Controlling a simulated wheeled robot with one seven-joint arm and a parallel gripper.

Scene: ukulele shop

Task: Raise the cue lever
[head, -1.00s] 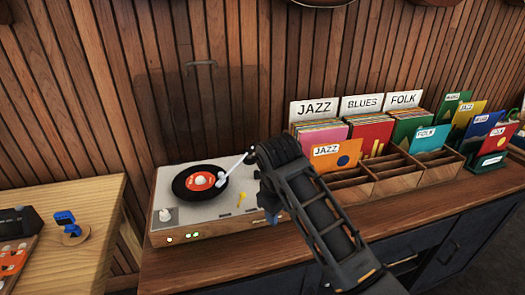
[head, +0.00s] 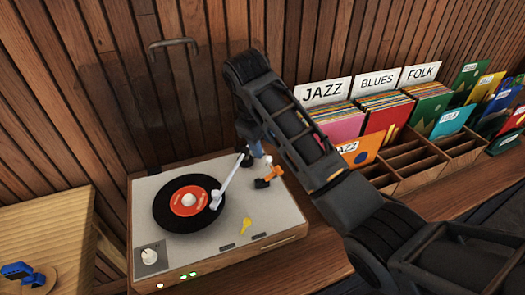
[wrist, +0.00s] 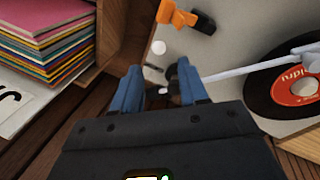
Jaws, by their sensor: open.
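The turntable (head: 185,245) stands on the counter with a black record (head: 170,212) on its platter. The white tonearm (head: 231,176) reaches over the record's right part; I cannot tell whether it touches. Neither is marked as the cue lever. The orange one also shows in the wrist view (wrist: 178,15). My gripper (wrist: 160,82) is open at the tonearm's rear end, its blue fingers apart; my arm partly hides it in the head view (head: 249,152).
A clear raised lid with a handle (head: 174,43) stands behind the turntable. Record bins (head: 405,165) with Jazz, Blues and Folk cards stand to the right. A wooden table (head: 45,225) with a blue object (head: 18,272) is at the left.

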